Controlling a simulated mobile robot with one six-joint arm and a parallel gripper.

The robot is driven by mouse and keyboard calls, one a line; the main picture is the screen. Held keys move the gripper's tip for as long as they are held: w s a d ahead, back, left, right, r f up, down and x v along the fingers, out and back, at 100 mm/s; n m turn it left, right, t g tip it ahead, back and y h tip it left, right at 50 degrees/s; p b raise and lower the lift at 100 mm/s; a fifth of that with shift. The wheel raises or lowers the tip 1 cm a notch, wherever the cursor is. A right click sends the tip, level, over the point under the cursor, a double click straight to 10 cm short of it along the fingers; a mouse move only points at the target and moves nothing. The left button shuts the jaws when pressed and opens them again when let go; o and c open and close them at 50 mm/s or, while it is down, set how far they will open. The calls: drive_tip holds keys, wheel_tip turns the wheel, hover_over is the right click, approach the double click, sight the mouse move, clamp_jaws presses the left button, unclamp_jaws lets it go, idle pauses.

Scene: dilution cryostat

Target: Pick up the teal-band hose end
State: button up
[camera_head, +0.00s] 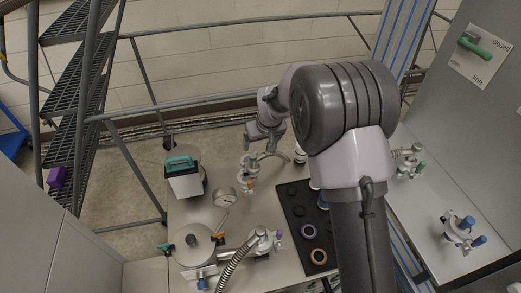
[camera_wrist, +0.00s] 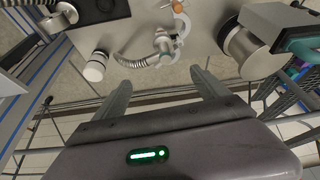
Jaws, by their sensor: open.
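My gripper (camera_wrist: 160,92) is open and empty, its two fingers apart in the wrist view. In the head view it hangs at the end of my arm (camera_head: 265,138), over the back of the table. A short ribbed metal hose (camera_wrist: 130,62) lies beyond the fingertips and meets a metal fitting with an orange knob (camera_wrist: 174,43). That fitting also shows in the head view (camera_head: 249,170). A larger ribbed hose (camera_head: 236,262) rises at the front of the table.
A teal-handled box (camera_head: 184,182) stands at the table's left, near a dial gauge (camera_head: 224,197). A white-topped cylinder (camera_wrist: 95,66) stands left of the short hose. A black mat (camera_head: 292,212) holds coloured rings. Railings run behind the table.

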drive_tip(key=b, duration=0.2)
hover_over(257, 157)
drive_tip(key=s, duration=0.3)
wheel_tip(257, 157, down, 9)
drive_tip(key=x, duration=0.6)
drive_tip(key=shift+w+d+r+b, duration=0.1)
drive_tip(key=shift+w+d+b, duration=0.25)
drive_tip(key=shift+d+b, duration=0.1)
drive_tip(key=shift+r, duration=0.1)
drive_tip(key=c, duration=1.7)
drive_tip(key=shift+c, duration=0.3)
